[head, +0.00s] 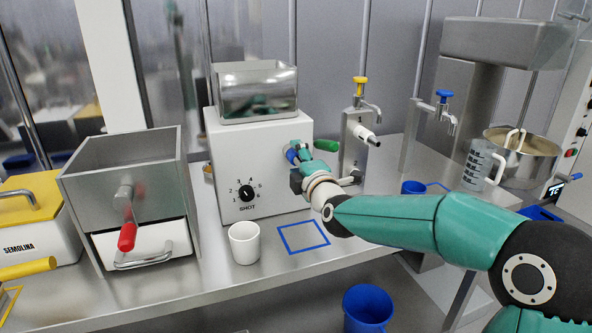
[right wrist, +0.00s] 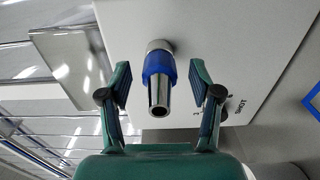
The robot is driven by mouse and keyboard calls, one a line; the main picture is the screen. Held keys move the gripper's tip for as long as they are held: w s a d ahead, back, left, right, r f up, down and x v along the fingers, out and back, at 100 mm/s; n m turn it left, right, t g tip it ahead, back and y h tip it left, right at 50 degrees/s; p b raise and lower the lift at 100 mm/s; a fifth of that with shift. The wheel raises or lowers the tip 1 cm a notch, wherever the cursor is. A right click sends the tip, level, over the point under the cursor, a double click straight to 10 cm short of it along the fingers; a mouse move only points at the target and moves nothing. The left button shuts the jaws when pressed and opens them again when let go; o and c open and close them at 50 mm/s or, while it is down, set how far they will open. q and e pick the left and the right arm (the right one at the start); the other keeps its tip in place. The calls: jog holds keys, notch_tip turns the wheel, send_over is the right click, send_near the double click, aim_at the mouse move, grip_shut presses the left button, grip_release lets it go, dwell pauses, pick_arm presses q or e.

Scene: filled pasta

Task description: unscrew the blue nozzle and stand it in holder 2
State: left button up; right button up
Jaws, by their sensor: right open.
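The blue nozzle (right wrist: 158,66) sticks out of the white machine's front on a metal fitting. It has a blue collar and a bare metal tip. In the right wrist view it lies between the fingers of my right gripper (right wrist: 159,72), with a gap on each side. The gripper is open and holds nothing. In the head view my right gripper (head: 300,152) is at the upper right of the machine's front, and a bit of the nozzle's blue (head: 291,156) shows beside it. My left gripper is not in view.
The white machine (head: 240,150) has a SHOT dial. A white cup (head: 244,243) and a blue square outline (head: 303,237) are on the counter before it. A steel hopper with a red handle (head: 127,237) stands left. Taps, a jug (head: 478,165) and a pot (head: 525,160) are right.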

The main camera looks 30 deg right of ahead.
jog(key=shift+f+m+b, duration=0.1)
jog(key=shift+m+b, duration=0.4)
jog(key=shift+m, duration=0.2)
jog(key=m+b, duration=0.3)
jog(key=m, duration=0.4)
jog(key=shift+b, duration=0.4)
jog(key=shift+m, duration=0.9)
jog(key=shift+m+b, duration=0.4)
jog(key=shift+m, duration=0.4)
jog(key=shift+m+b, duration=0.6)
jog(key=shift+m, duration=0.4)
jog(key=m+b, duration=0.1)
jog(key=m, duration=0.3)
jog(key=shift+b, duration=0.3)
jog(key=m+b, duration=0.1)
jog(key=m, duration=0.3)
jog(key=shift+m, duration=0.7)
jog(key=shift+r, duration=0.2)
